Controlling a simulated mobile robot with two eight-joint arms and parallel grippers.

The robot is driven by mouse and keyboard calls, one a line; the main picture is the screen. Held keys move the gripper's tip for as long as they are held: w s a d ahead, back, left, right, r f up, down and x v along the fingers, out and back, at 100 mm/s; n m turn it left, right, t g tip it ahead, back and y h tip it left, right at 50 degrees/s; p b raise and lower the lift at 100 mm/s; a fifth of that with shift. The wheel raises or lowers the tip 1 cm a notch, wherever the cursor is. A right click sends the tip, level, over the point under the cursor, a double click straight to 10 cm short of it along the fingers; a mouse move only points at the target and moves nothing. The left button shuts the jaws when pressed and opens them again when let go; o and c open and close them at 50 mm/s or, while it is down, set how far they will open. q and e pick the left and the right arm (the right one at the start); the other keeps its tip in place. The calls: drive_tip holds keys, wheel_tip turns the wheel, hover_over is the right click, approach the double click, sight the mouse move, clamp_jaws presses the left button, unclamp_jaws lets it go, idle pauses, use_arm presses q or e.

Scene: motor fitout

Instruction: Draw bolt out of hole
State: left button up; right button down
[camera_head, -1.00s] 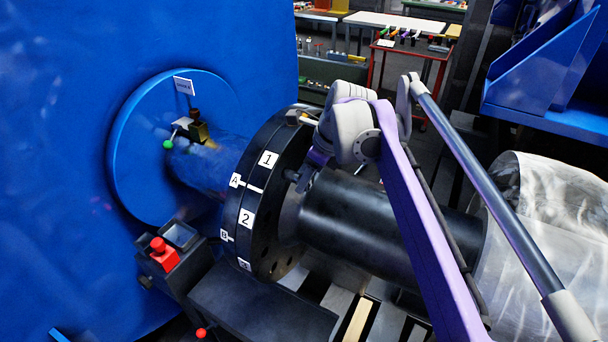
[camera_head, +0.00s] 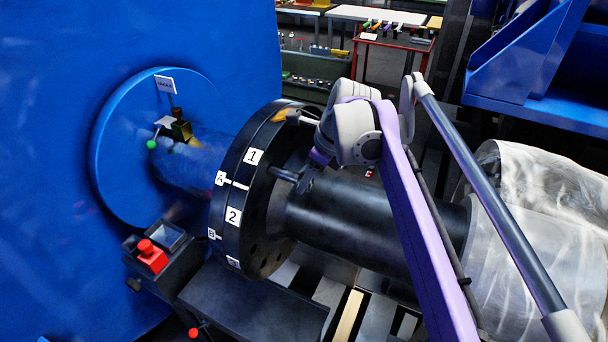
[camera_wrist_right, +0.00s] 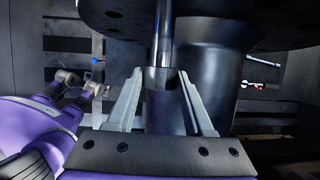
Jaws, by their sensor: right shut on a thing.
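The bolt (camera_head: 284,174) is a dark metal rod sticking out of the face of the black flange (camera_head: 262,215), at its upper right side. My right gripper (camera_head: 304,183) is shut on its outer end, just above the dark shaft. In the right wrist view the bolt (camera_wrist_right: 164,38) runs from the flange (camera_wrist_right: 120,14) down between the fingers of my right gripper (camera_wrist_right: 158,88). The bolt's far end is hidden in the flange, so I cannot tell how deep it sits. At the left of the wrist view is a purple arm with a grey end, seemingly my left gripper (camera_wrist_right: 82,88); its jaw state is unclear.
The dark shaft (camera_head: 350,222) lies close under my right gripper. A blue machine wall (camera_head: 60,120) with a round blue plate (camera_head: 115,150) stands left. Plastic-wrapped material (camera_head: 535,220) and a blue rack (camera_head: 540,90) stand right.

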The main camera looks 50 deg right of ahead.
drive_tip(key=shift+s+d, duration=0.3)
drive_tip(key=shift+s, duration=0.65)
drive_tip(key=shift+s+d, duration=0.25)
drive_tip(key=shift+s, duration=0.7)
drive_tip(key=shift+s+d, duration=0.3)
drive_tip(key=shift+s, duration=0.65)
